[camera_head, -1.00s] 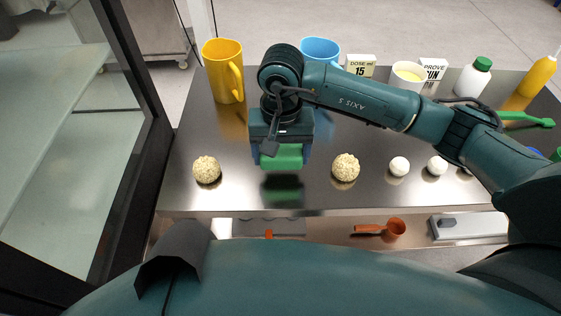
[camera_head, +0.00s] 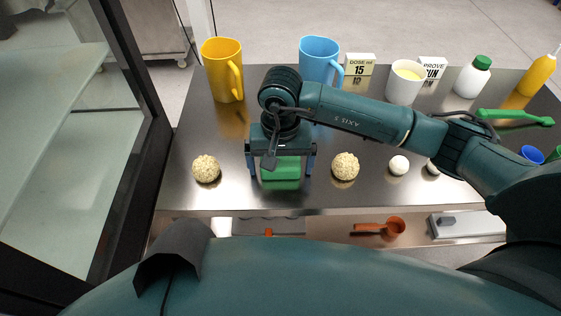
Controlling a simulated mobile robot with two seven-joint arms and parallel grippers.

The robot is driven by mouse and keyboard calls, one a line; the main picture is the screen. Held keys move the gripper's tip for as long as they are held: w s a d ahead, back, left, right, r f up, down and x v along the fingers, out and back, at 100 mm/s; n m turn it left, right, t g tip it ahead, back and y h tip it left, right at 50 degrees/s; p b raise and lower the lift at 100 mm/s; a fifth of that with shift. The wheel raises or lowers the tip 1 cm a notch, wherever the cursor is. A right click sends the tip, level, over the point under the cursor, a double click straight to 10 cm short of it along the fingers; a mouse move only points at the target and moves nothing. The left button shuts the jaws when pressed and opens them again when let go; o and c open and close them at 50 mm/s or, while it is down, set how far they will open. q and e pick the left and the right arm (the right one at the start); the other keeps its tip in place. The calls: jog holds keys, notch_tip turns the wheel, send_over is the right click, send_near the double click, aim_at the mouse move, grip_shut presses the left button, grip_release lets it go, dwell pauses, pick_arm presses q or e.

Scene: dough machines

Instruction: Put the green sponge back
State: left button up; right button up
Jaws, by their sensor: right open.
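The green sponge (camera_head: 281,173) lies on the steel table near its front edge, between two pale dough balls. My right gripper (camera_head: 281,168) is directly above it and open, with one blue finger on each side of the sponge and gaps between. The gripper body hides the back of the sponge. My left gripper is not in view.
Rough dough balls sit left (camera_head: 206,169) and right (camera_head: 345,166) of the gripper, with smooth white balls (camera_head: 398,165) farther right. A yellow pitcher (camera_head: 222,72), blue pitcher (camera_head: 318,62), white cup (camera_head: 405,82) and bottles stand behind. An orange scoop (camera_head: 392,227) lies below the front edge.

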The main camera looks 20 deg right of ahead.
aim_at(280, 162)
jog(key=shift+r, duration=0.1)
notch_tip(280, 162, up, 12)
dwell(0.5)
